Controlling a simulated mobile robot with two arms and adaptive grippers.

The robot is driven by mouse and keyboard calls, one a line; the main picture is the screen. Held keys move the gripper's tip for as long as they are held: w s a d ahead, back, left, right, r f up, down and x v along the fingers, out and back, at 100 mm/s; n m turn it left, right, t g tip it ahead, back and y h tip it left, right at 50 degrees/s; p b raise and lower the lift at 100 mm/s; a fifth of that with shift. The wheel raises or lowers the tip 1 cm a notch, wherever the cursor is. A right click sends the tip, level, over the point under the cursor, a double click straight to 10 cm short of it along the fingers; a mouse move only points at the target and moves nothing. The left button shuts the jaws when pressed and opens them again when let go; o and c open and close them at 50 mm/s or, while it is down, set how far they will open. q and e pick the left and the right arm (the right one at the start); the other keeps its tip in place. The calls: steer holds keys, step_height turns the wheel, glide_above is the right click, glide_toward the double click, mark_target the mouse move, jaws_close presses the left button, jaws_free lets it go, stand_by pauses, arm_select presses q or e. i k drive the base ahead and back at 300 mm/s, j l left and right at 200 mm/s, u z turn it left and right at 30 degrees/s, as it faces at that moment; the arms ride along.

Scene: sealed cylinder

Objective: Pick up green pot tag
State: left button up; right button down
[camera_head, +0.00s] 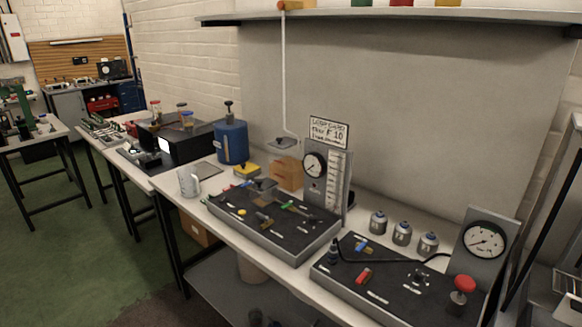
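I cannot make out for certain a green pot tag in the head view. A small green piece (288,205) lies on the dark top of the left test panel (298,255), near its back edge. It looks like a handle or tag, too small to tell which. Neither of my grippers shows in this view.
A gauge board (315,165) with a handwritten card (328,132) stands behind the left panel. A blue cylinder (232,142), a clear mug (189,182) and a wooden block (286,174) are nearby. Several grey canisters (402,233) and a red knob (464,284) are at right.

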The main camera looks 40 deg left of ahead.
mark_target(204, 201)
steer(key=u, duration=1.75)
steer(key=i+u, duration=0.1)
steer(key=i, duration=0.05)
